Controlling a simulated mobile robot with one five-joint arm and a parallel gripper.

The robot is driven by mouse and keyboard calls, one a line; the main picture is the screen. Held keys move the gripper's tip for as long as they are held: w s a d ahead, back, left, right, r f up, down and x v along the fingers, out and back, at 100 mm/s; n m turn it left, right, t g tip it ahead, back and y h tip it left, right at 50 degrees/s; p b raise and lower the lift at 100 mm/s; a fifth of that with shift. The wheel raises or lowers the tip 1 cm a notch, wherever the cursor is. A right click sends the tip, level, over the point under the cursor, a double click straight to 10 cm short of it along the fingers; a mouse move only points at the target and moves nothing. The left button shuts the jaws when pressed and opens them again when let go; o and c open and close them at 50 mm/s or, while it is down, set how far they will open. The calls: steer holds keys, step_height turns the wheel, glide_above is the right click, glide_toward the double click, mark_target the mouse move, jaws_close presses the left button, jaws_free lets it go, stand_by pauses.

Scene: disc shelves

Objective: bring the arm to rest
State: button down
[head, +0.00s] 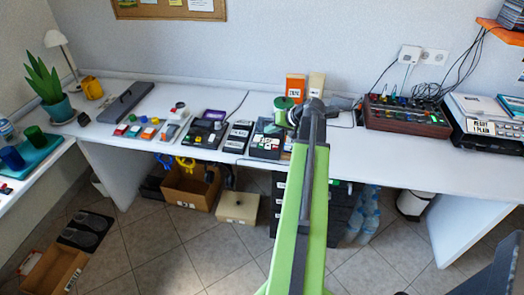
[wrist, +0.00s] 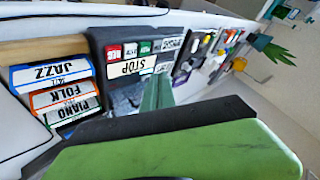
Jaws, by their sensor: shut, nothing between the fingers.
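My green arm rises through the middle of the head view and reaches over the white desk (head: 370,160). Its end is partly hidden behind the dark upper link. In the wrist view my gripper (wrist: 158,90) is shut and empty. Its narrow green fingers point at a dark machine (wrist: 110,40) with keys marked STOP and REC. I cannot tell whether they touch it.
The wrist view shows cases marked JAZZ (wrist: 47,74), FOLK (wrist: 60,97) and PIANO (wrist: 68,108) beside the machine. In the head view a brown mixer (head: 405,115) stands right of my arm, and a plant (head: 45,82) far left. Desk between arm and mixer is fairly clear.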

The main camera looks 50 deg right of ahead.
steer(key=shift+w, duration=0.1)
steer(key=w+a+n+g+y+p, duration=0.15)
steer(key=w+a, duration=0.35)
steer(key=a, duration=0.6)
steer(key=w+a+n+y, duration=0.1)
steer(key=w+a+n, duration=0.3)
steer(key=a, duration=0.6)
steer(key=w+a+n+g+y+p, duration=0.1)
steer(key=w+a, duration=0.5)
steer(key=a, duration=0.5)
steer(key=s+a+f+n+g+h+p, duration=0.1)
steer(key=s+a+n+g, duration=0.15)
steer(key=a, duration=0.85)
steer(key=s+a+f+n+g+p, duration=0.1)
steer(key=s+a+g, duration=0.15)
steer(key=a, duration=0.85)
steer(key=s+d+m+g+h, duration=0.1)
steer(key=s+d+m+h, duration=0.1)
steer(key=s, duration=0.5)
steer(key=shift+d+f+m+g+h, duration=0.3)
steer(key=shift+d+f+g+h, duration=0.1)
steer(key=shift+d+h, duration=0.4)
